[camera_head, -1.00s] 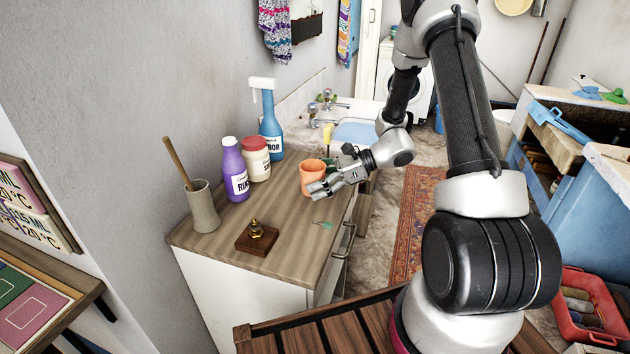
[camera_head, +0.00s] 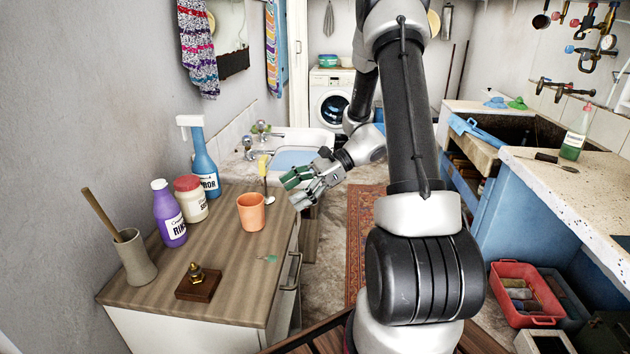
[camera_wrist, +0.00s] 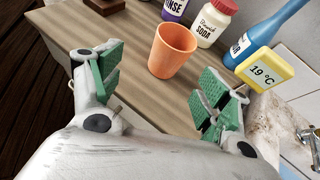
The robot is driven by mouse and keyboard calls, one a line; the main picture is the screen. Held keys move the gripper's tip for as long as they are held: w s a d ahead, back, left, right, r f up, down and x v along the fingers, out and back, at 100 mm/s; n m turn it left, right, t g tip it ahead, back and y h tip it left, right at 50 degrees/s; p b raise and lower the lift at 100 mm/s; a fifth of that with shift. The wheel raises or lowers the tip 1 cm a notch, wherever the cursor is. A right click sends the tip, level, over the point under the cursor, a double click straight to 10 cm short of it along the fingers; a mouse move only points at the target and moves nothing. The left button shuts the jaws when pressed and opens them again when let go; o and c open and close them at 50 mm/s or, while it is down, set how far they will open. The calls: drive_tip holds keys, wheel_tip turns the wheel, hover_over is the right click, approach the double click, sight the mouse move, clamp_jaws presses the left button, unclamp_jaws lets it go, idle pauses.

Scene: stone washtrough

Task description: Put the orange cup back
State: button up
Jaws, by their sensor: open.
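The orange cup (camera_head: 251,212) stands upright on the wooden counter top (camera_head: 232,262), near its right edge and in front of the bottles. My gripper (camera_head: 296,190) is open and empty, to the right of the cup and apart from it. In the wrist view the cup (camera_wrist: 172,50) stands beyond the green-padded fingers (camera_wrist: 160,92), seen through the gap between them, with nothing held. The cup's open mouth faces up, and it looks empty.
A purple bottle (camera_head: 168,213), a white jar with a red lid (camera_head: 190,199) and a blue spray bottle (camera_head: 203,160) stand behind the cup. A yellow thermometer (camera_wrist: 264,69) is close to the right finger. A brass piece on a wooden block (camera_head: 198,283) sits in front.

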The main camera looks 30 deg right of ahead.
drive_tip(key=s+a+r+n+g+h, duration=0.1)
drive_tip(key=s+r+n+g+h, duration=0.1)
drive_tip(key=s+r+n+h, duration=0.8)
drive_tip(key=s+d+r+n+t+h, duration=0.1)
drive_tip(key=s+d+r+n+t, duration=0.1)
drive_tip(key=s+r+n, duration=0.2)
drive_tip(key=s+d+r+n+t+h, duration=0.1)
drive_tip(key=s+d+r+n+t, duration=0.1)
drive_tip(key=s, duration=0.6)
drive_tip(key=shift+s+d+r+n+h, duration=0.35)
drive_tip(key=shift+d+r+n, duration=0.5)
drive_tip(key=shift+n, duration=0.95)
drive_tip(key=shift+a+r, duration=0.1)
drive_tip(key=shift+a, duration=0.05)
